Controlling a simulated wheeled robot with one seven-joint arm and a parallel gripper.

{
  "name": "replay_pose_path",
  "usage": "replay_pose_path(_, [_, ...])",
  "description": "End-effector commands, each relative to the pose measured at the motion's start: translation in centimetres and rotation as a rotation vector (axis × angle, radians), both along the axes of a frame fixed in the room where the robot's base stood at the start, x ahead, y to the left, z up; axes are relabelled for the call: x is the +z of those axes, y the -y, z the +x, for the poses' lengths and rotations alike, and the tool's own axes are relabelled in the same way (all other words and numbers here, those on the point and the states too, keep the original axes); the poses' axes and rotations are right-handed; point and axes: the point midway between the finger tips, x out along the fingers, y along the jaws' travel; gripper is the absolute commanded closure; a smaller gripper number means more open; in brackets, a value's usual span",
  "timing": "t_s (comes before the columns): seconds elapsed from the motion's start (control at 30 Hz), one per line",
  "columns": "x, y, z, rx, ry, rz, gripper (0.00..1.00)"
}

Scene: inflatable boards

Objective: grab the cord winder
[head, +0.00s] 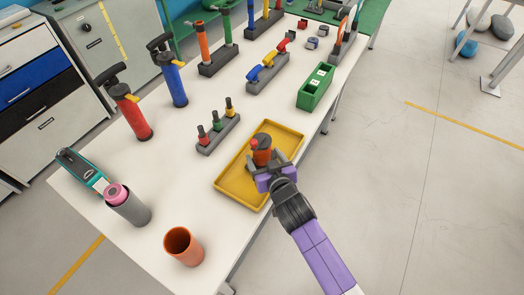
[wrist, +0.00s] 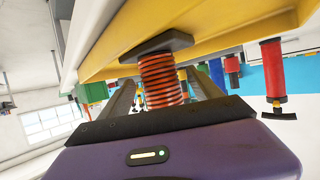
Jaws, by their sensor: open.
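The cord winder (head: 262,156) is an orange ribbed spool with dark end pieces, standing in the yellow tray (head: 229,186). In the wrist view, which looks upside down, the cord winder (wrist: 161,80) shows its orange windings and a dark flange against the yellow tray (wrist: 230,22). My gripper (head: 266,164) is over the tray at the near side of the winder. Its jaws are open, and in the wrist view one finger stands on each side of the spool. I cannot tell whether either finger touches it. The purple gripper body hides part of the winder in the head view.
A grey rack with small coloured pegs (head: 218,134) stands left of the tray. A green box (head: 316,87) is behind it. An orange cup (head: 184,246) and a grey cylinder (head: 130,209) stand at the near left. Red (head: 133,117) and blue (head: 172,82) pumps stand farther left.

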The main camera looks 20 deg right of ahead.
Motion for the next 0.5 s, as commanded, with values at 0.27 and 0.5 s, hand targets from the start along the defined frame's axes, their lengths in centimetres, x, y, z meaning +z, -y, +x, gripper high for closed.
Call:
replay_pose_path(0.27, [-0.9,0.2,2.3,0.001,0.0,0.0,0.26])
replay_pose_path(0.5, [-1.0,0.2,2.4,0.001,0.0,0.0,0.26])
